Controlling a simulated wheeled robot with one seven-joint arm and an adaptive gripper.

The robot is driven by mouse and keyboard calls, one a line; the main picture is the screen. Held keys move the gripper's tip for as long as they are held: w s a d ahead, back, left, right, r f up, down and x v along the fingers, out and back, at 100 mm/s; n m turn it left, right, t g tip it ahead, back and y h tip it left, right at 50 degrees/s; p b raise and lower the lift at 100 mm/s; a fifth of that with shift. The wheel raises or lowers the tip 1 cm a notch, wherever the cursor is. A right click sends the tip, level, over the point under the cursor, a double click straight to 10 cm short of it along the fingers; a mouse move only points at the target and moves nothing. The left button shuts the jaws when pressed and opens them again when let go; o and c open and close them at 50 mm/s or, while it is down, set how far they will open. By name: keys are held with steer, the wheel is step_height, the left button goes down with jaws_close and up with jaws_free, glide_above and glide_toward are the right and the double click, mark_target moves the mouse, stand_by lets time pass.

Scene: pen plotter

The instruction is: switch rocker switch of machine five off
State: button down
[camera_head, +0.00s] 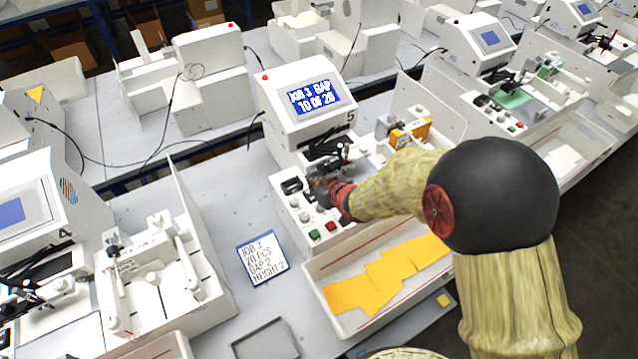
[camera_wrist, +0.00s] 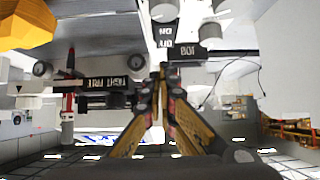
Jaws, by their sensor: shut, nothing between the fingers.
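Machine five (camera_head: 300,110) stands in the middle of the head view, with a lit screen reading "JOB 3 GAP 10 of 20" and a "5" below it. Its control panel (camera_head: 290,215) has knobs, a green and a red button, and a black switch-like part (camera_head: 291,186) at the upper left. My gripper (camera_head: 322,188) is over this panel, close to the black part, and partly hides it. In the wrist view my gripper (camera_wrist: 158,72) is shut and empty, its tips just below a small black part with white lettering (camera_wrist: 163,32). The rocker's position and any contact are unclear.
A card (camera_head: 262,258) reading "JOB 3, 20 PCS, GAP 2, HEIGHT 2" lies left of the tray (camera_head: 320,285) with orange sheets. Machine four (camera_head: 40,215) stands at the left. Another machine (camera_head: 480,45) stands at the back right. My arm crosses above the tray side.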

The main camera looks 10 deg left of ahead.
mark_target(312, 193)
steer(key=shift+w+a+f, duration=0.1)
steer(key=shift+w+f, duration=0.05)
steer(key=shift+f, duration=1.1)
steer(key=shift+w+a+g+h+p, duration=0.15)
steer(key=shift+g+h+p, duration=0.2)
steer(key=shift+p, duration=0.9)
steer(key=shift+f, duration=0.35)
steer(key=shift+s+d+f, duration=0.1)
steer(key=shift+s+d, duration=0.45)
steer(key=shift+s, duration=0.15)
